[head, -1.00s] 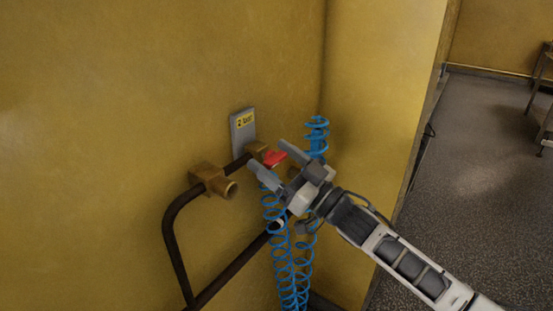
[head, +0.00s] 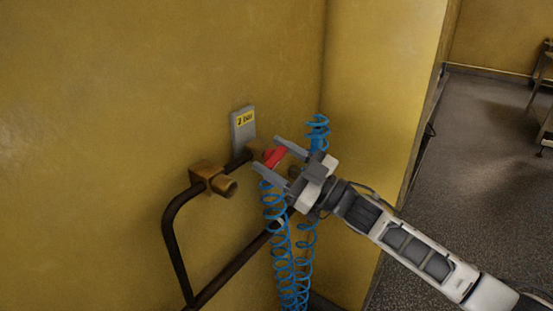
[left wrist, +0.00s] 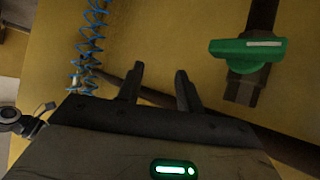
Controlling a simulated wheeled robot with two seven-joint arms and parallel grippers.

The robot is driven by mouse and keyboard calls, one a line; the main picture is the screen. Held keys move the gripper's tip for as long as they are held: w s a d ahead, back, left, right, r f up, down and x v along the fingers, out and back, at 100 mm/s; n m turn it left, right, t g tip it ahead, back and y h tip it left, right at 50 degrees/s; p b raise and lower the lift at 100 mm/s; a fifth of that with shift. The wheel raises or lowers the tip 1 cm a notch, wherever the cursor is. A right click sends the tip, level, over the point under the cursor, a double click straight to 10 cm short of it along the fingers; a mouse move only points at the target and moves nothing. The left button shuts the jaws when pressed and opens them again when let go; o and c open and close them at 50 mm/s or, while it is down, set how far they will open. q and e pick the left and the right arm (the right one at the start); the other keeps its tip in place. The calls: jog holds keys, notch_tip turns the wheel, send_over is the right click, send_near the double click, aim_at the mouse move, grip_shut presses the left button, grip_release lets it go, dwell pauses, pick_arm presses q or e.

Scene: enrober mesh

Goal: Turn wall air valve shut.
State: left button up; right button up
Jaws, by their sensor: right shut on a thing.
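The valve with a red handle (head: 274,156) sits on the dark pipe by the yellow wall, just right of a grey wall plate. My right gripper (head: 270,154) has its two fingers on either side of the red handle and is shut on it. The handle is tilted, and its far end is partly hidden by the fingers. In the left wrist view, my left gripper (left wrist: 160,82) has its fingers apart with nothing between them. A green handle (left wrist: 247,52) on a dark pipe lies to their right in that view.
A grey plate with a yellow label (head: 243,130) is on the wall. Blue coiled hoses (head: 283,250) hang close under and behind my right gripper. Open floor (head: 480,190) lies to the right.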

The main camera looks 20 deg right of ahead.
jog(key=n+g, duration=0.1)
jog(key=n, duration=0.2)
jog(key=n+g+y, duration=0.1)
jog(key=n+g, duration=0.1)
jog(key=n, duration=0.1)
jog(key=n+g+p, duration=0.1)
jog(key=n, duration=0.2)
jog(key=shift+r+n, duration=0.1)
jog(key=shift+n, duration=0.3)
jog(key=n+g, duration=0.1)
jog(key=n, duration=0.2)
jog(key=shift+p, duration=0.35)
jog(key=shift+n+g+h+p, duration=0.4)
jog(key=shift+n+g, duration=0.1)
jog(key=shift+n, duration=1.2)
pick_arm(q)
jog(key=shift+s+a+r, duration=0.15)
jog(key=shift+a+r, duration=0.15)
jog(key=shift+r, duration=0.25)
pick_arm(e)
jog(key=shift+g, duration=0.3)
pick_arm(q)
jog(key=shift+f+g, duration=0.15)
jog(key=shift+g, duration=0.15)
pick_arm(e)
jog(key=shift+n+h, duration=0.3)
